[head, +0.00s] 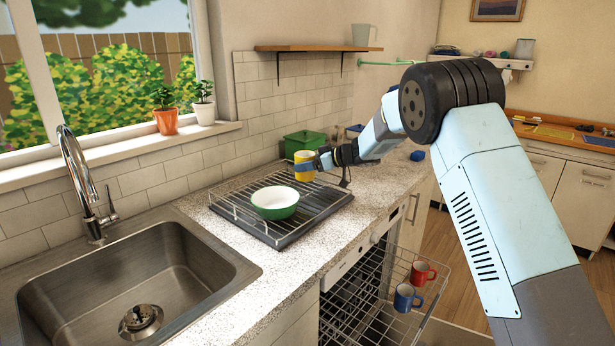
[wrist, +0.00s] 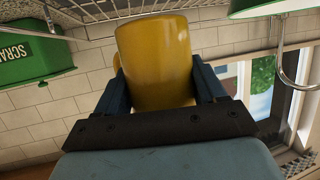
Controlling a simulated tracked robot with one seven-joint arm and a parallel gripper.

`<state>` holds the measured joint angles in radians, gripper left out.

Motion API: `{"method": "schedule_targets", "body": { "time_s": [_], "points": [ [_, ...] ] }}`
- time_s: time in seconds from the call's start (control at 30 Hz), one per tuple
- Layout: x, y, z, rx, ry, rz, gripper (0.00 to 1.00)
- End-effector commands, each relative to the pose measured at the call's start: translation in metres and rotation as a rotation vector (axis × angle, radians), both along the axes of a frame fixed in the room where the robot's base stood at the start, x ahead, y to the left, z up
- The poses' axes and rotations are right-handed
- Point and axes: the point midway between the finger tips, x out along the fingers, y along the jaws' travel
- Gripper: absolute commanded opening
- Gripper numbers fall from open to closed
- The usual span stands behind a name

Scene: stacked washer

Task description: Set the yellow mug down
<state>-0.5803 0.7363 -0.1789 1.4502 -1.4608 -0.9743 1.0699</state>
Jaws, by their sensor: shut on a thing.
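The yellow mug (head: 304,173) is over the back right part of the dish rack (head: 325,208) on the counter. It looks upright in the head view. My gripper (head: 306,164) reaches in from the right and is shut on the mug. In the wrist view the mug (wrist: 155,60) sits between the two dark blue fingers of my gripper (wrist: 158,82). I cannot tell whether the mug's base touches the rack. A green bowl with a white inside (head: 275,202) stands in the rack, left of and nearer than the mug.
A green scrap bin (head: 303,141) stands behind the mug, near the tiled wall; it also shows in the wrist view (wrist: 35,60). The sink (head: 140,285) and tap (head: 80,185) are left. The dishwasher is open below, with a red mug (head: 423,273) and a blue mug (head: 405,298).

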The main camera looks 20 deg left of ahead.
Motion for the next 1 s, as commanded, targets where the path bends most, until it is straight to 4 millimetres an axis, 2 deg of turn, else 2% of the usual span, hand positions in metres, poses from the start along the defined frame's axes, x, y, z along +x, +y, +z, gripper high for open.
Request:
{"method": "schedule_targets", "body": {
  "time_s": [0.1,0.37,0.6,1.0],
  "points": [
    [0.008,0.004,-0.01,0.001,-0.001,0.0,0.29],
    [0.015,0.008,-0.021,0.0,0.0,0.001,0.29],
    [0.015,0.008,-0.049,0.0,0.0,0.0,0.29],
    [0.015,0.008,-0.053,0.001,0.0,-0.001,0.29]
  ]
}}
